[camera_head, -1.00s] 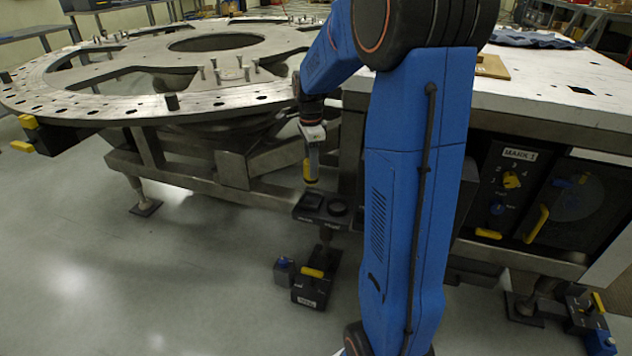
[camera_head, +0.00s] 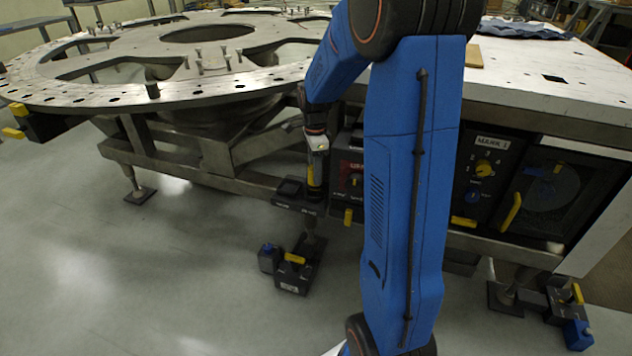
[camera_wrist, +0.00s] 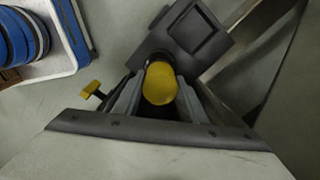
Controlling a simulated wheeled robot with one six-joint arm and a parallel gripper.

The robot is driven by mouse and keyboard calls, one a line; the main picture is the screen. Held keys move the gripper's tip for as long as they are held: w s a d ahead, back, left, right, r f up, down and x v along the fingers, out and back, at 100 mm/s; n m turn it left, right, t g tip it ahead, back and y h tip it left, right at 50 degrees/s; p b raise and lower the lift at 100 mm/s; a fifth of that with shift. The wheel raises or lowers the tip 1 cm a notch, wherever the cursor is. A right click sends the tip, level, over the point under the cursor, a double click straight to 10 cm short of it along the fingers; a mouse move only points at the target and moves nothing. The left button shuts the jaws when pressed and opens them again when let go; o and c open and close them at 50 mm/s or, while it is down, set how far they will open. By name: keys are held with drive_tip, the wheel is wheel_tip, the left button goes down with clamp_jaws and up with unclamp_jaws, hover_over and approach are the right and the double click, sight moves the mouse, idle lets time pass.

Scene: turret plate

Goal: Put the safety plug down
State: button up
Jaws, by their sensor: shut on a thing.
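The safety plug (camera_head: 314,176), with a yellow body, hangs upright in my gripper (camera_head: 316,160), which points down and is shut on it. In the wrist view the plug's rounded yellow top (camera_wrist: 160,84) sits between the two fingers of the gripper (camera_wrist: 158,98). Below is a dark holder (camera_head: 284,201) on a post, with a square recess (camera_wrist: 192,30) that looks empty. The plug's lower end is at the holder's right part, where the round socket is hidden. I cannot tell whether it is inside the socket or just above it.
A large round metal turret plate (camera_head: 120,95) stands at left on a steel frame. The white-topped bench (camera_head: 545,75) is at right, with a control panel (camera_head: 483,175) on its front. A black box with a yellow handle (camera_head: 295,272) is on the floor below the holder.

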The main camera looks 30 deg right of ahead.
drive_tip(key=shift+f, duration=1.9)
drive_tip(key=shift+f, duration=0.15)
drive_tip(key=o, duration=1.2)
drive_tip(key=shift+c, duration=0.2)
